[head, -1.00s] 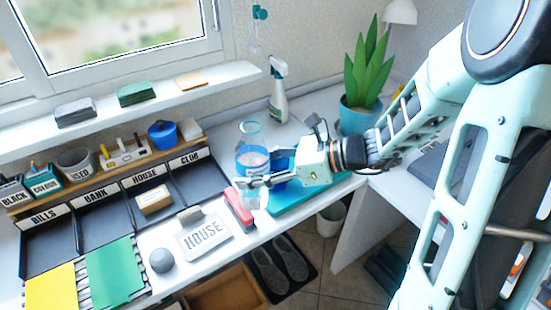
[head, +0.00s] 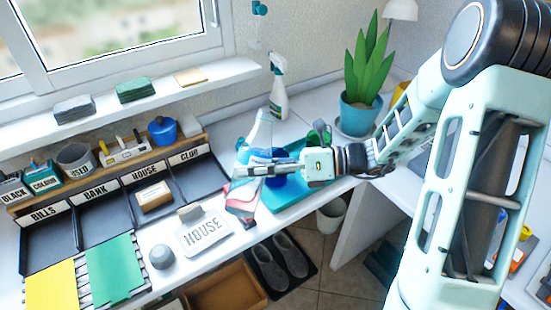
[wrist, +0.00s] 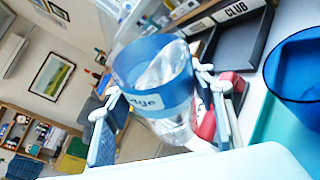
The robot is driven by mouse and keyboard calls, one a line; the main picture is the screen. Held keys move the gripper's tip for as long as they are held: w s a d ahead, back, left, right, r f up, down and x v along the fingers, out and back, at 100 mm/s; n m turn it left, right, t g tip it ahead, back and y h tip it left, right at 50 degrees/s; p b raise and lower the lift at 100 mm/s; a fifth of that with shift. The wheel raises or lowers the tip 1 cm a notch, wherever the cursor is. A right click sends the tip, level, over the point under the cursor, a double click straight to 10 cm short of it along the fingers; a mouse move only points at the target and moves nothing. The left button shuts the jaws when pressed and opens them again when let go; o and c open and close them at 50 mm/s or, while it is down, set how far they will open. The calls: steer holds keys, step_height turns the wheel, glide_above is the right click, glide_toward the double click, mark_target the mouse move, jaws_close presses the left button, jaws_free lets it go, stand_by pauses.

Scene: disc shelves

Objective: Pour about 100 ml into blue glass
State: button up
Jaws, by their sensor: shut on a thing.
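My gripper (head: 255,171) is shut on a clear carafe (head: 243,201) with a blue band and a partly readable label. The carafe is tilted in the head view, its neck leaning up and to the right. In the wrist view the carafe (wrist: 155,75) sits between the two fingers (wrist: 160,105). The blue glass (wrist: 297,72) stands apart to the right of the carafe in the wrist view, its open top visible. In the head view the blue glass (head: 277,181) is mostly hidden behind my gripper, on the teal mat (head: 290,201). I cannot make out the liquid level in either.
A white spray bottle (head: 279,92) and a potted plant (head: 362,105) stand behind. A red stapler (wrist: 208,125) lies near the carafe. A HOUSE sign (head: 204,236), a grey ball (head: 162,260) and labelled trays (head: 100,215) are to the left.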

mark_target(232, 182)
steer(key=shift+s+a+f+m+y+b, duration=0.15)
steer(key=shift+s+f+m+y+b, duration=0.2)
steer(key=shift+m+b, duration=0.2)
steer(key=f+b, duration=0.1)
steer(key=f+m+b, duration=0.1)
steer(key=s+f+y+b, duration=0.1)
steer(key=shift+a+m+b, duration=0.25)
steer(key=shift+b, duration=0.1)
steer(key=shift+s+a+f+m+y+b, duration=0.15)
steer(key=shift+s+f+m+y+b, duration=0.2)
steer(key=shift+m+b, duration=0.65)
steer(key=shift+s+a+r+m+y+b, duration=0.1)
steer(key=shift+r+m+y+b, duration=0.15)
steer(key=shift+m+b, duration=0.4)
steer(key=shift+r+p, duration=0.3)
steer(key=shift+m+y+p, duration=0.25)
steer(key=shift+m+p, duration=0.1)
steer(key=shift+p, duration=0.2)
steer(key=shift+w+d+m+p, duration=0.2)
steer(key=shift+w+m+p, duration=0.2)
steer(key=shift+p, duration=0.35)
steer(key=shift+s+r+m+y+p, duration=0.15)
steer(key=shift+r+m+y+p, duration=0.2)
steer(key=shift+p, duration=0.35)
steer(key=shift+s, duration=0.1)
